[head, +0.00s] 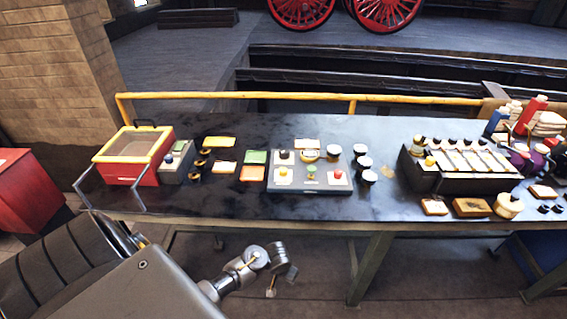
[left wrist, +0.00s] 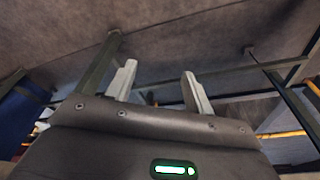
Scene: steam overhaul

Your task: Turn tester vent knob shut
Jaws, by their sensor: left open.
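A flat grey panel (head: 325,184), which looks like the tester, lies mid-bench. It carries a yellow knob (head: 283,172), a green knob (head: 311,170), a red knob (head: 338,174) and a round gauge (head: 309,155). I cannot tell which knob is the vent or how it is turned. My left gripper (head: 281,282) hangs low in front of the bench, below the top's front edge and apart from the panel. In the left wrist view its two fingers (left wrist: 160,85) stand apart with nothing between them. My right gripper is not in view.
A red case (head: 125,180) with a yellow-framed lid stands at the bench's left. A dark rack (head: 455,183) stands to the right. Several black-and-white pots, including one pot (head: 369,177), stand right of the panel. A bench leg (head: 370,268) is right of my gripper.

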